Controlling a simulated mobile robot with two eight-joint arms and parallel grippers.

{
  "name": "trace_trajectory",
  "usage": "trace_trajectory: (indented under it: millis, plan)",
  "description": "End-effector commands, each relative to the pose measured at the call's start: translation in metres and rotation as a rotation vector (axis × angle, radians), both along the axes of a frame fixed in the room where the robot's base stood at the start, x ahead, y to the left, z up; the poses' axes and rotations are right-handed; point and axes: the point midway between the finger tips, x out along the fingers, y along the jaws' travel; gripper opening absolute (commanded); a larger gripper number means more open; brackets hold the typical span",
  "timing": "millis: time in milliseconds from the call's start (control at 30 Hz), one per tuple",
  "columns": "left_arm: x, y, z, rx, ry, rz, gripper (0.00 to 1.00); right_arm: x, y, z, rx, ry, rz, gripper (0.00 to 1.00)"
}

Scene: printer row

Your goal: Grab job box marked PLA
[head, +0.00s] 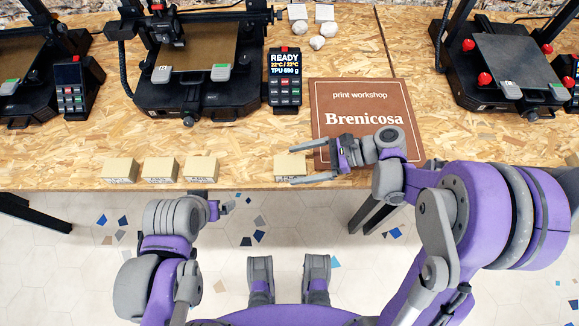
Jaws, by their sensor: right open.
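Three small tan job boxes stand along the table's front edge at left: a left one (119,169), a middle one (160,169) and a right one (201,167). A fourth job box (287,163) stands apart, further right on the same edge. Their front labels are too small to read, so I cannot tell which says PLA. My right gripper (291,166) is open, pointing left, with one finger on the far side and one on the near side of the separate box. I cannot tell whether they touch it. My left gripper (228,208) is low, in front of the table edge; its jaws are unclear.
Black printers stand behind, one in the middle (200,95) and one at right (510,75), with another cut off at left. A brown "Brenicosa" sign (330,100) lies under my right wrist. Pale lumps (317,42) lie behind.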

Motion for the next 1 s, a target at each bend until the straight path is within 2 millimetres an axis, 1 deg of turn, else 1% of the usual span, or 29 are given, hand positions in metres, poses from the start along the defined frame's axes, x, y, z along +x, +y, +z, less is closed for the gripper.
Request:
trace_trajectory:
  millis: [33,167,400,500,600,767,800,867,1000]
  plan:
    - [0.000,0.000,-0.001,0.000,0.000,0.000,1.00,0.000,0.005,-0.002,0.000,0.000,0.002,1.00]
    - [0.000,0.000,-0.001,0.000,0.000,0.000,1.00,0.000,0.013,-0.006,0.000,-0.001,0.002,1.00]
    - [0.000,0.000,-0.003,0.000,0.001,0.000,1.00,0.000,0.045,-0.020,0.000,-0.002,0.004,1.00]
    - [0.000,0.000,-0.004,0.000,0.001,0.000,1.00,0.000,0.054,-0.024,-0.001,-0.001,0.002,1.00]
    - [0.000,0.000,-0.004,0.000,0.001,0.000,1.00,0.001,0.057,-0.025,-0.001,-0.001,-0.001,1.00]
    - [0.000,0.000,-0.004,0.000,0.001,0.000,1.00,0.001,0.057,-0.025,-0.002,-0.002,-0.001,1.00]
    - [0.000,0.000,-0.004,0.000,0.001,0.000,1.00,0.001,0.057,-0.025,-0.002,-0.002,-0.001,0.96]
    - [0.000,0.000,-0.004,0.000,0.001,0.000,1.00,0.001,0.057,-0.025,-0.002,-0.002,-0.001,0.86]
    - [0.000,0.000,-0.004,0.000,0.001,0.000,1.00,0.001,0.057,-0.025,-0.002,-0.001,-0.001,0.60]
